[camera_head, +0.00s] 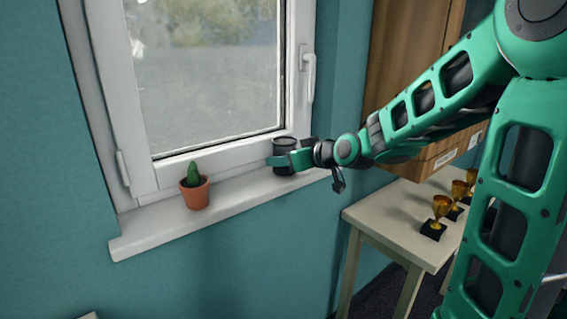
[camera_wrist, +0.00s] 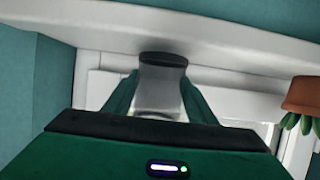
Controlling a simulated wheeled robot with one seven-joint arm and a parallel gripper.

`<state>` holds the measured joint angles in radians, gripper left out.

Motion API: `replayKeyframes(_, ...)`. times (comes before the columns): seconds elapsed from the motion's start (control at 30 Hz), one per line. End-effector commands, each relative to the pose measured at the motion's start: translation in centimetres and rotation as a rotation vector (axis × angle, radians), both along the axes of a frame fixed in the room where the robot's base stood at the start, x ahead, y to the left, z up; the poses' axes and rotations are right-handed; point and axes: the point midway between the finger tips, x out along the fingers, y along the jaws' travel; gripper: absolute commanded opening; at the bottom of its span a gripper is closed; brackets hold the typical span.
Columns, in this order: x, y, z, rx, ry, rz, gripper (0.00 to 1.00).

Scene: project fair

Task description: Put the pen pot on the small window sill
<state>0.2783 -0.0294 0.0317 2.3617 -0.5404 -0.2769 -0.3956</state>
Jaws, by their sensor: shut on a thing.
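The pen pot (camera_head: 286,148) is a dark mesh cup, upright at the right part of the small white window sill (camera_head: 235,194). In the wrist view the pot (camera_wrist: 162,85) shows as a grey see-through cup with a dark band, between the two green fingers. My gripper (camera_head: 287,160) is shut on the pot at the sill. I cannot tell whether the pot's base touches the sill. The sill also shows in the wrist view (camera_wrist: 230,40).
A cactus in a terracotta pot (camera_head: 195,193) stands on the sill to the left, with free sill between it and the pen pot. The window (camera_head: 205,75) is behind.

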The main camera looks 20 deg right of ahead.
Motion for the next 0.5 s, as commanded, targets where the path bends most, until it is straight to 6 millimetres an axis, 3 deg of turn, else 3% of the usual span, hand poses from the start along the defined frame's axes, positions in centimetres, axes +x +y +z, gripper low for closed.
replayKeyframes(0.43, -0.03, -0.01, -1.02, 0.0, -0.001, -0.001, 0.27)
replayKeyframes(0.47, -0.03, -0.01, -1.02, 0.0, 0.0, -0.001, 0.56)
replayKeyframes(0.5, -0.03, -0.02, -1.0, 0.0, -0.001, -0.001, 0.65)
